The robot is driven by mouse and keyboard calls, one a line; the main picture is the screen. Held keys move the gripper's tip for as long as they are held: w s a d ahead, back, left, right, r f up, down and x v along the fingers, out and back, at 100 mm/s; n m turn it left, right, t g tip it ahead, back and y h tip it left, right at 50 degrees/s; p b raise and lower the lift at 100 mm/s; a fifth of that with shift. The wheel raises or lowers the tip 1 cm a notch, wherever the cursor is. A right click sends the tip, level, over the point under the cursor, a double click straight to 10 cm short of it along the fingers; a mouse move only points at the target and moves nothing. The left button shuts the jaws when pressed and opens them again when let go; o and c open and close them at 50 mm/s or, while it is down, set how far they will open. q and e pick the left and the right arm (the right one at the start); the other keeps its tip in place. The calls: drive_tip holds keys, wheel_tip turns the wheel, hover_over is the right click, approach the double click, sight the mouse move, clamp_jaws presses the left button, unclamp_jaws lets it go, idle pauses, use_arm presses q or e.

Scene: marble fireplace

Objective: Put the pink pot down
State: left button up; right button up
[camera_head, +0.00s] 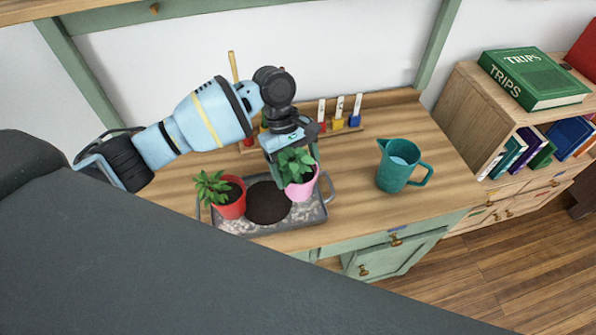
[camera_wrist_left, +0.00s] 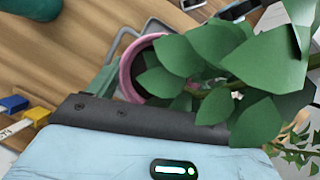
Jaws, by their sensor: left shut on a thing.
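The pink pot (camera_head: 302,187) with a leafy green plant is at the right part of the grey tray (camera_head: 265,231) in the head view. My left gripper (camera_head: 287,158) is shut on the pink pot from behind. In the left wrist view the pot's pink rim (camera_wrist_left: 128,68) shows beside the gripper, with large leaves hiding much of it. I cannot tell whether the pot's base touches the tray. A red pot (camera_head: 231,205) with a plant stands at the tray's left, and dark soil (camera_head: 268,203) lies between the pots. My right gripper is not in view.
A teal pitcher (camera_head: 397,166) stands on the wooden counter (camera_head: 440,180) to the right of the tray. Colored blocks with white labels (camera_head: 339,112) stand along the back of the counter. The counter between tray and pitcher is clear.

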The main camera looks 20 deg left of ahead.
sight(295, 168)
use_arm(q)
drive_tip(key=shift+w+a, duration=0.1)
drive_tip(key=shift+w, duration=0.15)
drive_tip(key=shift+w+f+b, duration=0.15)
drive_tip(key=shift+f+b, duration=0.15)
drive_tip(key=shift+f, duration=1.35)
drive_tip(key=shift+f, duration=0.15)
drive_tip(key=o, duration=1.6)
drive_tip(key=v, duration=1.2)
drive_tip(key=shift+p, duration=0.45)
